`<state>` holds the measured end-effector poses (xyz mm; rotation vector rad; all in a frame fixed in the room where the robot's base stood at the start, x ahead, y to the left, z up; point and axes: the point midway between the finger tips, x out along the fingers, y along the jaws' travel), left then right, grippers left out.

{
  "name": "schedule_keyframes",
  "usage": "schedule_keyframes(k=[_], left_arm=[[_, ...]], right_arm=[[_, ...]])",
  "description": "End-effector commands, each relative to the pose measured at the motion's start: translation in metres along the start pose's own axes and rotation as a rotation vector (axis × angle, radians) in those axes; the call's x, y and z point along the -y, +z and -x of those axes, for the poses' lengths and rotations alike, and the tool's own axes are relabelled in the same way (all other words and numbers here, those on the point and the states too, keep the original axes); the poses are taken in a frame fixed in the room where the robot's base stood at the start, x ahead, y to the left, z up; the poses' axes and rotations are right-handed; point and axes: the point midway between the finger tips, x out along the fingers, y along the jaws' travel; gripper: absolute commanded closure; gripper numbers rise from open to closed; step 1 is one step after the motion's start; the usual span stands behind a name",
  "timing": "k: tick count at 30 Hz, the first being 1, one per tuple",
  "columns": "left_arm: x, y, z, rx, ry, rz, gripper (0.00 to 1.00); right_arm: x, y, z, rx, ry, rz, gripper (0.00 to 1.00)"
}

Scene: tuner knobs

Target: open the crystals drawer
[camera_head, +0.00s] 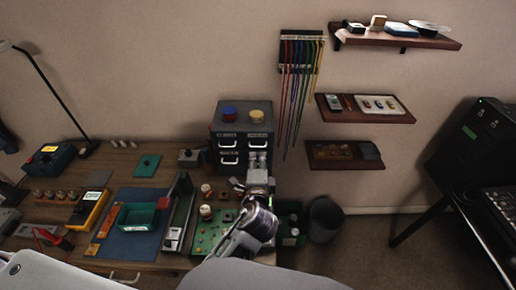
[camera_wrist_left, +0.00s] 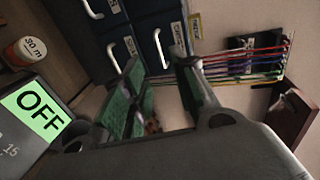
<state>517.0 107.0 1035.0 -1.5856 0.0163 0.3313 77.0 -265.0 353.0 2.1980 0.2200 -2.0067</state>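The dark blue drawer cabinet (camera_head: 229,150) stands at the back of the bench with white-handled drawers, which look shut. In the left wrist view, a drawer with a white handle (camera_wrist_left: 160,48) has a label beside it that seems to begin with "CRYS"; I take it as the crystals drawer, though the text is partly unclear. My left gripper (camera_head: 258,165) is in front of the cabinet's lower right and hides part of it. In the left wrist view the green-padded fingers (camera_wrist_left: 162,88) are apart, with this handle just beyond the gap; contact cannot be told. My right gripper is not in view.
A jar labelled "30 m" (camera_wrist_left: 30,50) and an "OFF" sign (camera_wrist_left: 38,108) are close to the left gripper. Colored cables (camera_head: 300,75) hang on the wall right of the cabinet. A green board with knobs (camera_head: 207,228) lies in front. A bin (camera_head: 325,220) stands right of the bench.

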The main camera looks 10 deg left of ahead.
Motion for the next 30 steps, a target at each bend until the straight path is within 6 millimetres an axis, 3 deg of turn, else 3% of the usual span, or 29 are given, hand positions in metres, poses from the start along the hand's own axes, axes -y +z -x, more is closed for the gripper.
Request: schedule_keyframes(k=[18,30], left_arm=[[0.0,0.0,-0.067,0.0,0.001,-0.001,0.72],[0.0,0.0,-0.086,0.0,0.001,0.001,0.72]], right_arm=[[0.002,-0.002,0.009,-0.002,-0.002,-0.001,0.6],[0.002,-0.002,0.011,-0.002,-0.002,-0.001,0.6]])
